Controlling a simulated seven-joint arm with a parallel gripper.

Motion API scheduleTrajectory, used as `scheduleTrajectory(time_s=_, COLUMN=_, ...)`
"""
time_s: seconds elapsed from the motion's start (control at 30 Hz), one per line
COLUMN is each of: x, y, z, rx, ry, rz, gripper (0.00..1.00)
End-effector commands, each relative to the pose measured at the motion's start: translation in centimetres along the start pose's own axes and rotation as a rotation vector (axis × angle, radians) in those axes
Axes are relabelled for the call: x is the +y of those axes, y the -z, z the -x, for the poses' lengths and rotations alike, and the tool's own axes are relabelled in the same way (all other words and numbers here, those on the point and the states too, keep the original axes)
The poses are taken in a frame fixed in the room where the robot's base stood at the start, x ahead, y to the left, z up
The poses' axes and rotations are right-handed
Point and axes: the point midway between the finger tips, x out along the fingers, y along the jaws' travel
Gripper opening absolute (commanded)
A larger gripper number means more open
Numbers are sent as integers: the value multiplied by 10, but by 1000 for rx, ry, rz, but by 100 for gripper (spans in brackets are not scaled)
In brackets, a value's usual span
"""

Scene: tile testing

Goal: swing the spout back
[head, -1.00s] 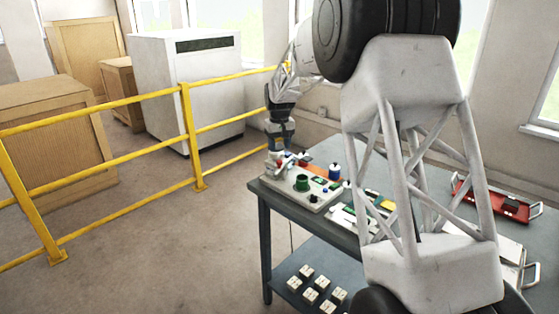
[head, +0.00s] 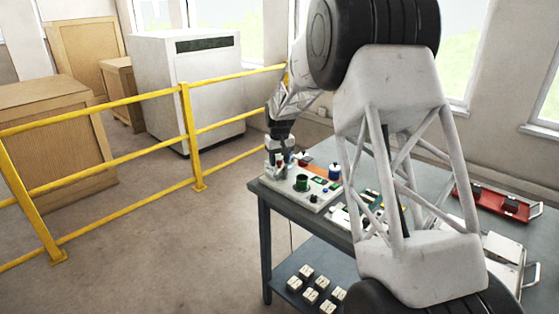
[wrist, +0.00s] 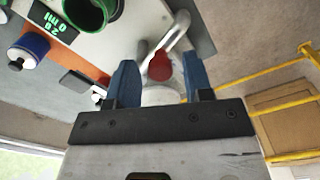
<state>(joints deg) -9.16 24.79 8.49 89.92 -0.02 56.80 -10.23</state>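My gripper (wrist: 160,80) shows two blue fingers in the wrist view. They stand apart with a clear gap. A red piece (wrist: 160,66) shows between the fingertips, in front of a whitish cylinder partly hidden by my gripper. A bent grey metal tube (wrist: 180,32), which looks like the spout, curves down to the red piece. I cannot tell whether either finger touches it. In the head view my gripper (head: 279,155) is low over the left end of the panel (head: 312,197), where the spout is too small to make out. A green cup (wrist: 92,12) is beside it, also in the head view (head: 302,183).
A blue container (head: 335,172) and small parts stand on the panel. The dark table (head: 430,180) also holds a red tray (head: 500,203) at the right. A yellow railing (head: 190,135) runs left of the table, with open floor between.

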Motion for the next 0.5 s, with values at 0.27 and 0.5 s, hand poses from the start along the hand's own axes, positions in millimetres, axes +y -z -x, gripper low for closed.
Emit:
scheduleTrajectory(time_s=0.27, x=0, y=0, z=0, rx=0, ry=0, rz=0, gripper=3)
scheduleTrajectory(time_s=0.5, x=0, y=0, z=0, rx=0, ry=0, rz=-3, gripper=0)
